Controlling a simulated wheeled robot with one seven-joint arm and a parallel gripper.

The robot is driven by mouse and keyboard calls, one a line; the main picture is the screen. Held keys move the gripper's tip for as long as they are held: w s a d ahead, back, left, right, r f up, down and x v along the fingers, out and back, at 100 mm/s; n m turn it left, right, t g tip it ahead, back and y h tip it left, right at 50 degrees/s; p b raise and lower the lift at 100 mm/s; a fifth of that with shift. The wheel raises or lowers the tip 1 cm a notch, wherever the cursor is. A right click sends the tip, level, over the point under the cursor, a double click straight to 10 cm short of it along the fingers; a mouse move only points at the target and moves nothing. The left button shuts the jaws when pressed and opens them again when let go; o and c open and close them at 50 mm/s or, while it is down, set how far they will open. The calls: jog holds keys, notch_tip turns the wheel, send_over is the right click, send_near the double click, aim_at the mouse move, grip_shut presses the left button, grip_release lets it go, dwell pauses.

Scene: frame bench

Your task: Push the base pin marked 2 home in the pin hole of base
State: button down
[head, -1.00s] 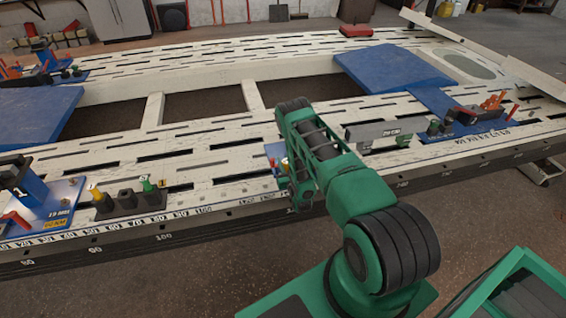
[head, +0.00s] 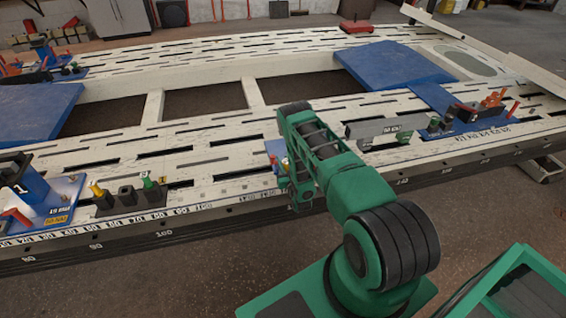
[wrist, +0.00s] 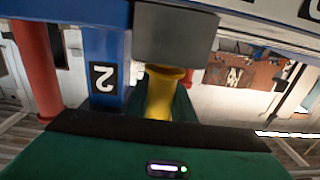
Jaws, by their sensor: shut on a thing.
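In the wrist view a yellow pin (wrist: 162,95) stands between the green parts of my gripper (wrist: 160,118), which is shut on it. The pin's wider flanged end is close to a dark grey block (wrist: 174,34). I cannot tell how deep the pin sits or see a hole. Beside it is a blue post (wrist: 105,42) with a black plate marked 2 (wrist: 103,77). In the head view my gripper (head: 303,198) is low at the bench's near edge, its jaws hidden. Part of a blue plate (head: 273,147) shows behind my arm.
A red post (wrist: 36,65) stands left of the blue one. On the bench (head: 220,165), a black block (head: 128,200) with yellow and green pins and a blue fixture marked 1 (head: 30,195) are at left. A grey bar (head: 385,127) lies right of my arm.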

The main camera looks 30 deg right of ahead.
aim_at(287, 170)
jog(key=shift+f, duration=0.35)
jog(key=c, duration=1.4)
grip_release()
jog(key=shift+c, duration=0.2)
jog(key=shift+a, duration=0.1)
jog(key=v, duration=1)
jog(key=shift+s, duration=0.4)
